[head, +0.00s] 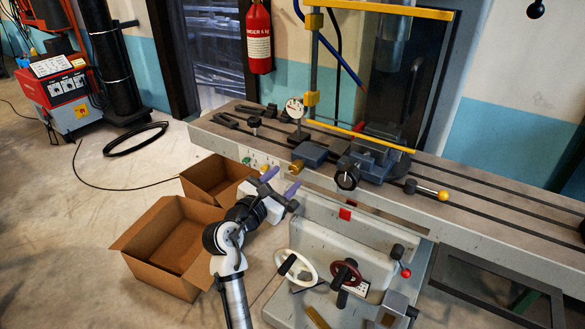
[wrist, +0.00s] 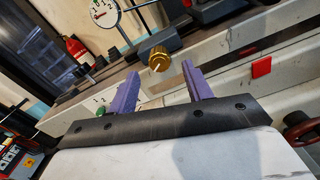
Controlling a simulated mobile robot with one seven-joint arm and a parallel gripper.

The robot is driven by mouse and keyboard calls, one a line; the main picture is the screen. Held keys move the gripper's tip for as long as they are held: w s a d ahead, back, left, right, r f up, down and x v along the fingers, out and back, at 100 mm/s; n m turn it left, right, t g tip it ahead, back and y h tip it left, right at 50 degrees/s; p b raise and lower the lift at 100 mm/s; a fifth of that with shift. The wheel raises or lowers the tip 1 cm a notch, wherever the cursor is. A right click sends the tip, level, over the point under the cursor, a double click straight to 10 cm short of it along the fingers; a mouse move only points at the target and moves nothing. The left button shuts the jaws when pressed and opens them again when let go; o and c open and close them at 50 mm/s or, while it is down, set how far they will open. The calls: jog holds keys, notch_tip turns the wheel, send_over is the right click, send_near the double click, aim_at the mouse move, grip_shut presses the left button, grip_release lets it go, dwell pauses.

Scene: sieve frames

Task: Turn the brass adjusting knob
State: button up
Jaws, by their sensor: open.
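The brass adjusting knob (head: 296,167) sticks out from the front of a dark block on the machine table in the head view. In the wrist view the knob (wrist: 159,60) shows a pale line on its face and lies just beyond the fingertips, between them in the picture. My gripper (head: 280,187) is open and empty, with purple fingers, in front of and below the knob. In the wrist view its two fingers (wrist: 158,76) stand apart on either side of the knob's image. They do not appear to touch it.
A dial gauge (head: 294,108) stands behind the knob. A black knob (head: 347,176) and a yellow-ended lever (head: 442,195) sit to its right. Green and yellow buttons (head: 264,168) are on the table's front edge. Cardboard boxes (head: 165,262) stand at the left. A white handwheel (head: 282,259) is below.

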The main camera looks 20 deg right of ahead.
aim_at(293, 171)
jog(key=x, duration=0.4)
jog(key=shift+w+d+p, duration=0.3)
jog(key=c, duration=1)
